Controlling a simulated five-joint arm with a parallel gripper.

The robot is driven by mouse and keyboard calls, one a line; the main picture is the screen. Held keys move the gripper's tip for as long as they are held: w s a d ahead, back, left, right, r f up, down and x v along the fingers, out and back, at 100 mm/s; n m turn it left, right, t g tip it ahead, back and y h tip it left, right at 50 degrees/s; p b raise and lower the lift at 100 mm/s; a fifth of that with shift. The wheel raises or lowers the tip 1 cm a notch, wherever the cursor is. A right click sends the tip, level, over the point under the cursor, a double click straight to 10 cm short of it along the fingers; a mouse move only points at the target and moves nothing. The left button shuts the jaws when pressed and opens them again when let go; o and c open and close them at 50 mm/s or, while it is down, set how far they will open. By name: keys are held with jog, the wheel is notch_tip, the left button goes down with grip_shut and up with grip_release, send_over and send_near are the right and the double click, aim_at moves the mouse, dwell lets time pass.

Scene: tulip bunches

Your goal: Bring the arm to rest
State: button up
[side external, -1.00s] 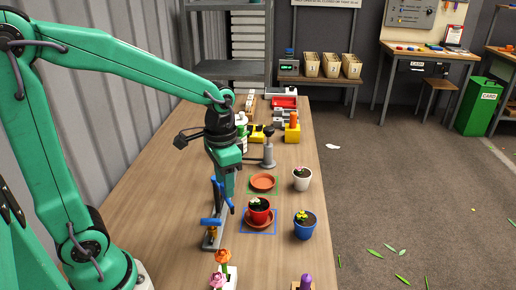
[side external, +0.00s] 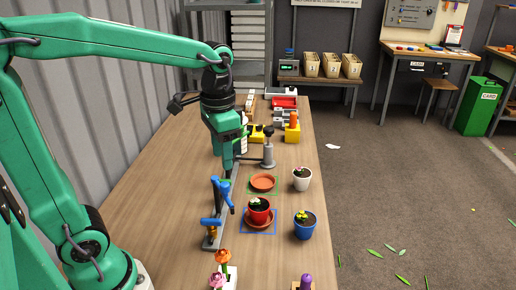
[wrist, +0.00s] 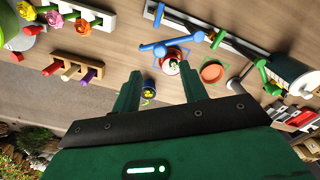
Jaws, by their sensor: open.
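My gripper (side external: 228,172) hangs pointing down above the wooden table, higher than the pots. In the wrist view its two fingers (wrist: 162,76) stand apart with nothing between them near the camera. A red pot (side external: 259,213) with a white-flowered plant stands on a terracotta saucer inside a blue outlined square. An empty terracotta saucer (side external: 262,183) lies inside a green outlined square behind it. A blue pot (side external: 304,231) with a yellow flower and a white pot (side external: 301,182) with a plant stand to the right, apart from my gripper.
A blue-handled tool on a grey rail (side external: 213,222) stands just below my gripper. A grey post (side external: 268,155) stands behind the saucers. Flowers in a white holder (side external: 228,272) are at the front. Bare tabletop lies left of the rail.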

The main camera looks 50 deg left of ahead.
jog(key=shift+s, duration=0.15)
jog(key=s+n+t, duration=0.2)
jog(key=s+t, duration=0.3)
jog(key=s, duration=0.3)
jog(key=shift+s+a+r+n+t, duration=0.2)
jog(key=shift+s+a+n+t, duration=0.05)
jog(key=shift+a+n+t, duration=0.05)
dwell(1.8)
